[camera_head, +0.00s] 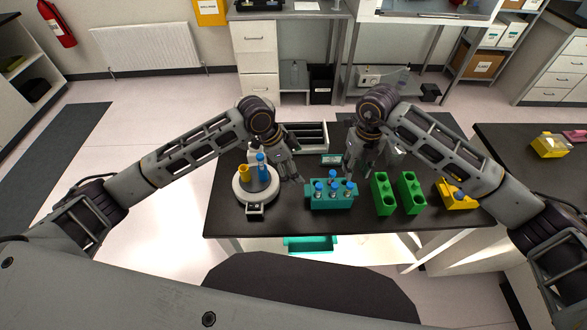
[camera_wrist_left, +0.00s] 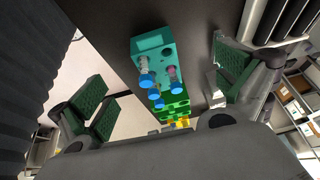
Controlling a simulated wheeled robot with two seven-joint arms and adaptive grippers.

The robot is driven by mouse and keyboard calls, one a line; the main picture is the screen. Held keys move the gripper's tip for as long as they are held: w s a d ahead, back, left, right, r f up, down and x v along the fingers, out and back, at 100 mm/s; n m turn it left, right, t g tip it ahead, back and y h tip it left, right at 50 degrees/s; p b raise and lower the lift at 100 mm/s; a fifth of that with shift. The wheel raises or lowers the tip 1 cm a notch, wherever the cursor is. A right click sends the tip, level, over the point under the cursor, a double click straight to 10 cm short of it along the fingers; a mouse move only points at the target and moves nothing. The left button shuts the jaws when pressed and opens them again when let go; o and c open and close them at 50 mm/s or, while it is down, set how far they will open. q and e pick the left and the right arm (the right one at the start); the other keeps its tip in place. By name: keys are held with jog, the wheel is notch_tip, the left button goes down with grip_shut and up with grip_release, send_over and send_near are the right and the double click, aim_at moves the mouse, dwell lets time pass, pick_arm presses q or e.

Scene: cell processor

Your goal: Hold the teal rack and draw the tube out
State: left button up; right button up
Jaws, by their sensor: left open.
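The teal rack (camera_head: 322,206) stands on the dark table and holds several blue-capped tubes (camera_head: 333,184). In the left wrist view the rack (camera_wrist_left: 150,43) lies between the spread fingers, with blue-capped tubes (camera_wrist_left: 158,90) in it. My left gripper (camera_head: 290,175) is open and empty, behind and left of the rack; its green-padded fingers (camera_wrist_left: 165,90) are apart from the rack. My right gripper (camera_head: 351,170) points down just behind the rack's right end. Its fingertip gap is unclear, and I cannot tell whether it touches a tube.
Two green racks (camera_head: 382,198) and a yellow rack (camera_head: 452,200) stand to the right. A round white device (camera_head: 242,195) with a blue tube and a yellow piece stands at left. A grey tray (camera_head: 305,133) lies behind. A teal bin (camera_head: 310,244) is below the table's front edge.

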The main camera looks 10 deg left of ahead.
aim_at(308, 190)
pick_arm(q)
jog(key=shift+s+f+g, duration=0.3)
jog(key=shift+s+f, duration=0.15)
jog(key=shift+s, duration=0.1)
jog(key=shift+f, duration=0.15)
jog(key=shift+x, duration=6.75)
jog(key=shift+a+f, duration=0.1)
jog(key=shift+a, duration=0.1)
jog(key=shift+c, duration=0.4)
jog(key=shift+w, duration=0.1)
jog(key=c, duration=1.4)
jog(key=shift+c, duration=0.2)
